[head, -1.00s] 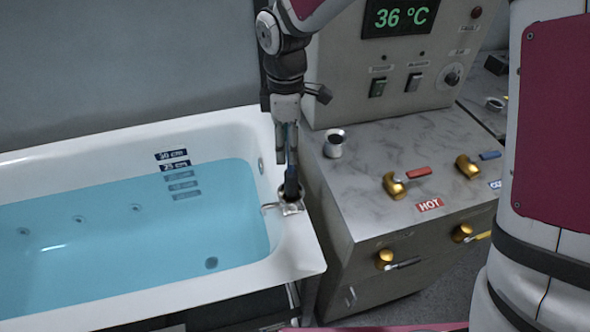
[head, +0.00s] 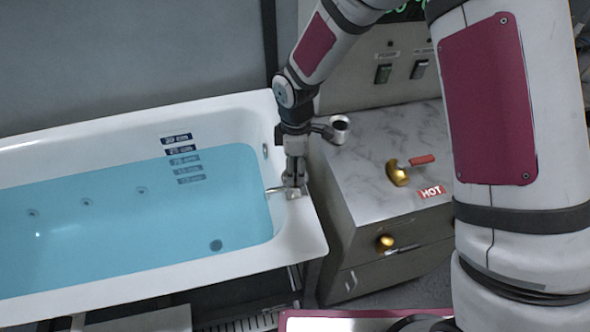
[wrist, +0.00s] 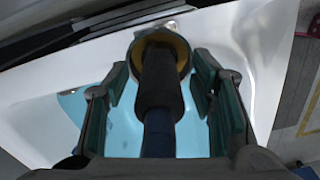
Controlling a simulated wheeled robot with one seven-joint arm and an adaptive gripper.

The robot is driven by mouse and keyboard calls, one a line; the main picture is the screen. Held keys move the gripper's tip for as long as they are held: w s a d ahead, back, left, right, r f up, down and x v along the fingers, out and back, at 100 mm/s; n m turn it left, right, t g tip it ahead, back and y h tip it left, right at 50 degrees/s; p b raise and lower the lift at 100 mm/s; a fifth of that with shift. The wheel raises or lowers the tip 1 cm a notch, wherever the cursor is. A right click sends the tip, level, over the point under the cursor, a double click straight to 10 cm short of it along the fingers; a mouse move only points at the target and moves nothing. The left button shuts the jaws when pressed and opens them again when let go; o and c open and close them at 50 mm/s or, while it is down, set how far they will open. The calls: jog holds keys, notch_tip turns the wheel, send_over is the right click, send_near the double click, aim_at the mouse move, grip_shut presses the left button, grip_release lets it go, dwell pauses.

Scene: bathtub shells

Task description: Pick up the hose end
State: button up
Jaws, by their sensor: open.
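The hose end (wrist: 160,85) shows in the wrist view as a dark cylinder with a blue hose behind it. Its far end sits at a round holder with a yellowish ring (wrist: 182,50). My gripper (wrist: 161,72) is open, with one finger on each side of the hose end. I see gaps between the fingers and it. In the head view my gripper (head: 294,184) points down at the bathtub's right rim, just above the metal fitting (head: 297,190). There the gripper hides most of the hose end.
The bathtub (head: 295,225) holds blue water on the left. The control box rises behind.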

jog(key=shift+f, duration=0.3)
grip_shut()
